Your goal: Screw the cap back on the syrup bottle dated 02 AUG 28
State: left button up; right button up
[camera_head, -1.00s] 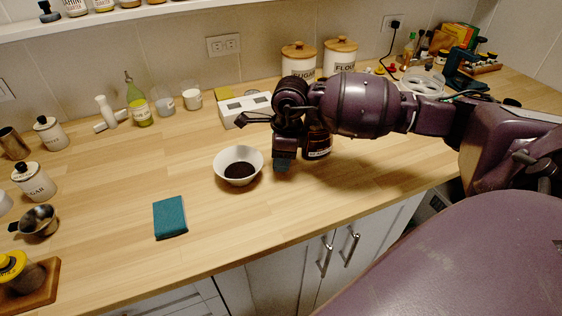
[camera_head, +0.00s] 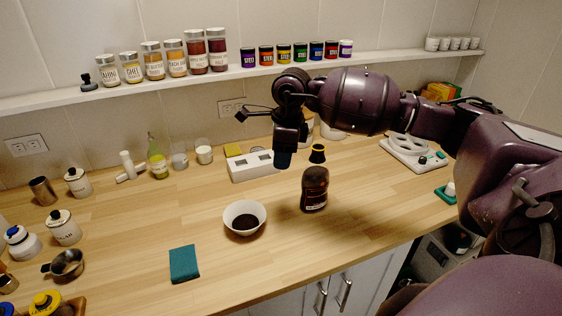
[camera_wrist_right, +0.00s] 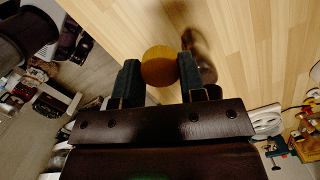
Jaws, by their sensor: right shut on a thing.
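The brown syrup bottle (camera_head: 314,190) stands upright on the counter, right of the white bowl. A label shows low on it, but its date is too small to read. My right gripper (camera_head: 284,158) is above the counter, up and left of the bottle. In the right wrist view its fingers (camera_wrist_right: 160,72) are shut on a round amber-yellow cap (camera_wrist_right: 160,64). The bottle (camera_wrist_right: 201,58) shows beyond the right-hand finger, partly hidden by it and apart from the cap. My left gripper is not in view.
The white bowl (camera_head: 244,217) with dark contents stands left of the bottle. A teal cloth (camera_head: 184,263) lies in front. A white device (camera_head: 252,166) stands behind the gripper. Jars line the wall shelf (camera_head: 220,79). Counter around the bottle's front is clear.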

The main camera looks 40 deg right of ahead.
dwell(0.3)
jog(key=shift+a+f+n, duration=0.25)
jog(key=shift+a+n, duration=0.2)
jog(key=shift+n, duration=0.15)
jog(key=s+a+f+n+g, duration=0.1)
jog(key=s+a+f+n, duration=0.1)
jog(key=a+f+n, duration=0.2)
jog(key=s+a+f+n+g+h, duration=0.1)
jog(key=a+f+n, duration=0.3)
jog(key=a+n, duration=0.7)
jog(key=shift+s+n, duration=0.9)
jog(key=shift+n, duration=3.7)
